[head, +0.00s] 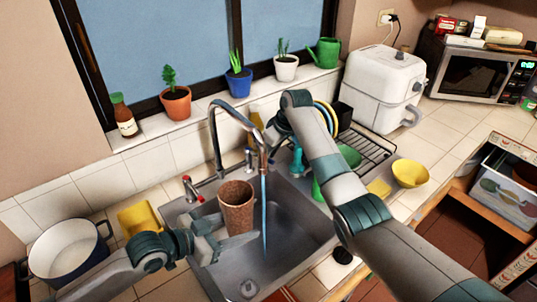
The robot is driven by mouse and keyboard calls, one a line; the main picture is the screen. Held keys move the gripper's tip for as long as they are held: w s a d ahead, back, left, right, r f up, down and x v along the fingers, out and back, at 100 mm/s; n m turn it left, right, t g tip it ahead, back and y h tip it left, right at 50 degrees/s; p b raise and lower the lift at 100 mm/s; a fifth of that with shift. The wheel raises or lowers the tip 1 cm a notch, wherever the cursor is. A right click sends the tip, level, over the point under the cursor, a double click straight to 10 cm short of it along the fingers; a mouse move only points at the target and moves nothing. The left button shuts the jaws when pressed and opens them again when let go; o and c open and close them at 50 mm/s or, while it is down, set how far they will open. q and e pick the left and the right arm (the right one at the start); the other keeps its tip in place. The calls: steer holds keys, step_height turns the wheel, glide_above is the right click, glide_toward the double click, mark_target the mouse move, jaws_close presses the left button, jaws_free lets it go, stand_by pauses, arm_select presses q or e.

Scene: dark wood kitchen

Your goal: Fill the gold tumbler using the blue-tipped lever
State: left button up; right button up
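The tumbler (237,206), brown-gold and speckled, is upright over the sink, its mouth facing up. My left gripper (229,232) has its fingers around the tumbler's lower part and appears closed on it. A thin bluish water stream (264,215) runs from the curved faucet (216,135) and passes just right of the tumbler, apart from it. A red-tipped lever (190,186) stands left of the faucet. Another lever (248,158) stands behind the faucet; its tip colour is too small to tell. My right gripper (272,130) is behind the spout, near this lever; its fingers are mostly hidden.
The metal sink (205,278) is below. A dish rack (372,150), yellow bowl (410,173) and white appliance (383,85) are at the right. Potted plants line the sill.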

jaws_close()
steer(key=shift+s+a+m+t+h, duration=0.2)
steer(key=shift+s+a+m, duration=0.25)
steer(key=shift+m, duration=0.3)
steer(key=shift+s+a+m+t+h, duration=0.1)
steer(key=shift+s+a+m+h, duration=0.25)
steer(key=shift+m, duration=0.4)
jaws_free()
steer(key=shift+r, duration=0.1)
steer(key=v, duration=1.1)
steer(key=shift+s+r, duration=0.15)
steer(key=shift+r, duration=0.2)
steer(key=shift+d, duration=0.15)
